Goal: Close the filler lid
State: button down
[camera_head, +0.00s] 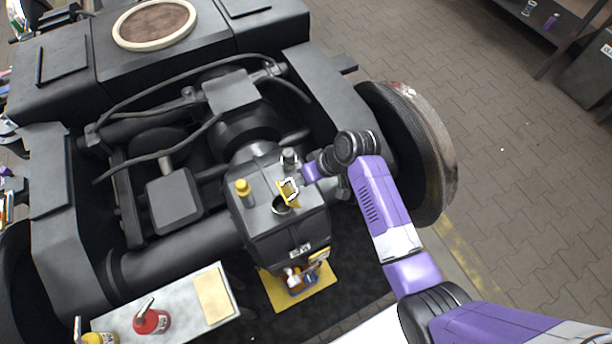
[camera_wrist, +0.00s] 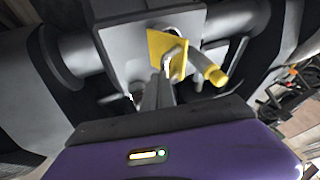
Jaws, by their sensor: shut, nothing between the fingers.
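The filler lid (camera_head: 285,196) is a small yellow plate on top of the dark grey gearbox housing (camera_head: 290,236). It stands raised and tilted beside a dark round filler opening (camera_head: 281,207). In the wrist view the lid (camera_wrist: 160,50) is a yellow plate just ahead of the fingers. My gripper (camera_wrist: 168,74) is shut and empty, its fingertips close to the lid's face. I cannot tell whether they touch it. In the head view my gripper (camera_head: 294,187) comes in from the right and partly covers the lid.
A yellow-capped post (camera_head: 243,188) stands left of the lid; its cap shows in the wrist view (camera_wrist: 216,76). A grey bench (camera_head: 190,300) with a red can (camera_head: 151,321) is at the lower left. Paved floor (camera_head: 510,190) lies clear to the right.

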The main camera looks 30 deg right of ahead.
jog(key=shift+a+r+h+p, duration=0.2)
jog(key=shift+a+h+p, duration=0.3)
jog(key=shift+a+p, duration=0.2)
jog(key=shift+a+r+h+p, duration=0.2)
jog(key=shift+a+h+p, duration=0.35)
jog(key=shift+p, duration=0.15)
jog(key=a+f+n+h+b, duration=0.1)
jog(key=a+f+h+b, duration=0.3)
jog(key=a+h, duration=0.4)
jog(key=shift+a+f+n, duration=0.2)
jog(key=shift+a+n, duration=0.2)
jog(key=shift+a, duration=0.2)
